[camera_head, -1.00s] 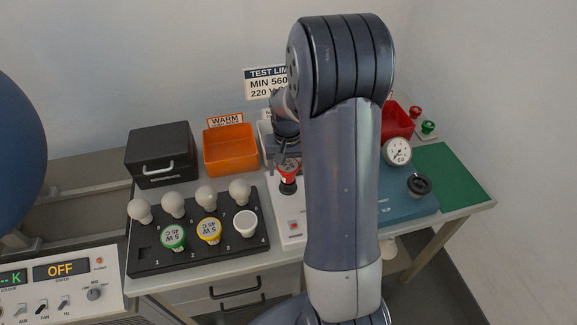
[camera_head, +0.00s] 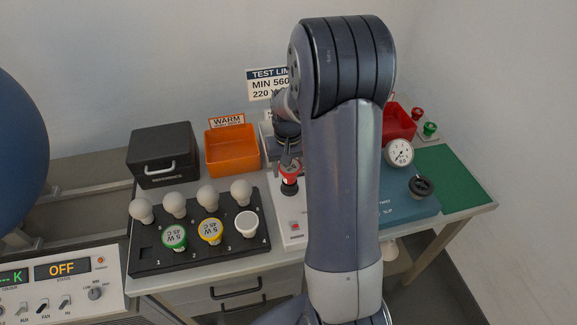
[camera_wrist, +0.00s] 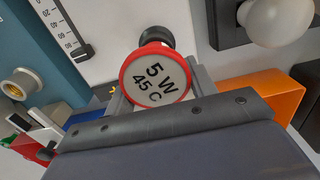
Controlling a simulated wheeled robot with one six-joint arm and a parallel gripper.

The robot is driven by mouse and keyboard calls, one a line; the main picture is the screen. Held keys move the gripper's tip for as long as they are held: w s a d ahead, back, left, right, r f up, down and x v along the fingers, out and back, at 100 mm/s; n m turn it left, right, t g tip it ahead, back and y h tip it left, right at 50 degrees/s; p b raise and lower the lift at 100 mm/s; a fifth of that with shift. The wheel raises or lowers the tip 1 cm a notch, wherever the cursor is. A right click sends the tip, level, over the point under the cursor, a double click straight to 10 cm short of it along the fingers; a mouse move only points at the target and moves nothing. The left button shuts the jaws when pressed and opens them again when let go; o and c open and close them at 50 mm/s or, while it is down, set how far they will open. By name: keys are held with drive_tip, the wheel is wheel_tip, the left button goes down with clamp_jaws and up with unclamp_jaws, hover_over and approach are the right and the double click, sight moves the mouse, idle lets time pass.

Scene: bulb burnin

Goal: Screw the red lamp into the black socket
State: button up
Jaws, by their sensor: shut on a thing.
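The red lamp (camera_head: 290,170) has a red rim and a pale face. In the wrist view the face of the red lamp (camera_wrist: 156,78) reads "5 W 45 C". My gripper (camera_head: 288,152) is shut on the red lamp from above, and the arm hides part of it. The black socket (camera_head: 289,187) is directly below the lamp on a white panel. It also shows behind the lamp in the wrist view (camera_wrist: 157,37).
A black tray (camera_head: 150,262) holds white bulbs plus green, yellow and white lamps at left. An orange bin (camera_head: 232,163) and black box (camera_head: 163,168) stand behind. A blue unit with a gauge (camera_head: 398,152) and a red bin (camera_head: 397,122) are right of my arm.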

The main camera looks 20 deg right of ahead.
drive_tip(key=shift+c, duration=0.4)
drive_tip(key=m, duration=0.5)
drive_tip(key=shift+s+d+f, duration=0.1)
drive_tip(key=shift+s+d, duration=0.15)
drive_tip(key=shift+s, duration=0.05)
drive_tip(key=o, duration=1.1)
drive_tip(key=shift+c, duration=0.2)
wheel_tip(320, 180, up, 11)
drive_tip(key=shift+a+b, duration=0.1)
drive_tip(key=shift+b, duration=0.25)
